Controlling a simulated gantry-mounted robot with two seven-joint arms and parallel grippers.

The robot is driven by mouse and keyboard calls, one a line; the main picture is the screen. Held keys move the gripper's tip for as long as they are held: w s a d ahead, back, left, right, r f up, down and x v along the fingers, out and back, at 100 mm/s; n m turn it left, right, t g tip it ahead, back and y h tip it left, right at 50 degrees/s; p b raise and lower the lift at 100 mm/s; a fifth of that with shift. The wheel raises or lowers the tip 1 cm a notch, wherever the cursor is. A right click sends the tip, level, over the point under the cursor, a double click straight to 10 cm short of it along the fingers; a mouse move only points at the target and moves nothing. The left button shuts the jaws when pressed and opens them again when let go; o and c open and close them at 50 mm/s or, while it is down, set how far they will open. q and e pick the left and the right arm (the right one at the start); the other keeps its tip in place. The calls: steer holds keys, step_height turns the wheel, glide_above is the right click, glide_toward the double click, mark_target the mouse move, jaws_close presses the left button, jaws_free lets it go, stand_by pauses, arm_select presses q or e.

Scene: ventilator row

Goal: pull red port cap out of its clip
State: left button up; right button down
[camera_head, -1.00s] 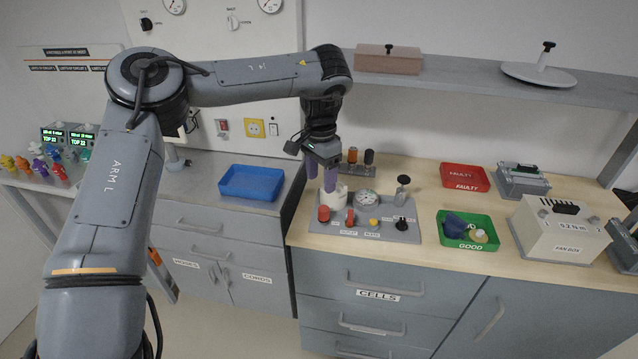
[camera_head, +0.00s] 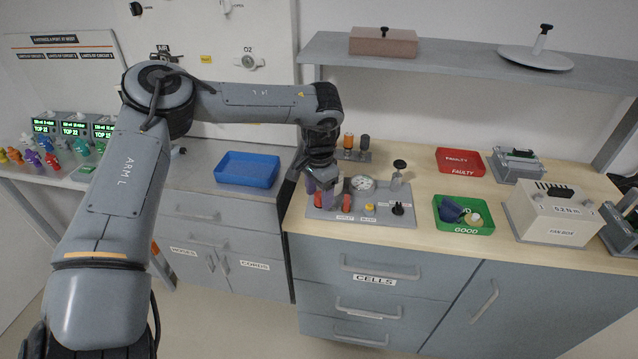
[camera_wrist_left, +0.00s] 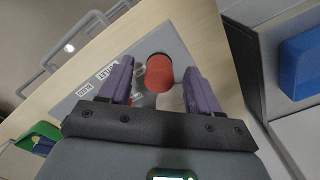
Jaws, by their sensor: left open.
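The red port cap (camera_head: 318,201) is at the left end of the grey panel (camera_head: 380,215) on the wooden counter. In the left wrist view the cap (camera_wrist_left: 160,73) is a red cylinder between my two purple fingers. My left gripper (camera_head: 319,187) points down over the panel's left end. It also shows in the left wrist view (camera_wrist_left: 158,68), open, with a visible gap to the cap on each side. The clip cannot be made out. My gripper partly hides the white cylinder behind the cap. My right gripper is not in view.
A smaller red knob (camera_head: 347,201), a yellow button (camera_head: 369,207), a black knob (camera_head: 398,209) and a gauge (camera_head: 362,184) crowd the panel. A green GOOD tray (camera_head: 465,230) and red FAULTY tray (camera_head: 461,158) stand right; a blue tray (camera_head: 247,183) stands left.

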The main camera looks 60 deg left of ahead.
arm_select(q)
steer(key=shift+f, duration=0.3)
steer(key=shift+c, duration=0.2)
steer(key=c, duration=1.1)
steer(key=shift+r, duration=0.3)
steer(key=shift+r+p, duration=0.55)
steer(key=shift+r, duration=0.75)
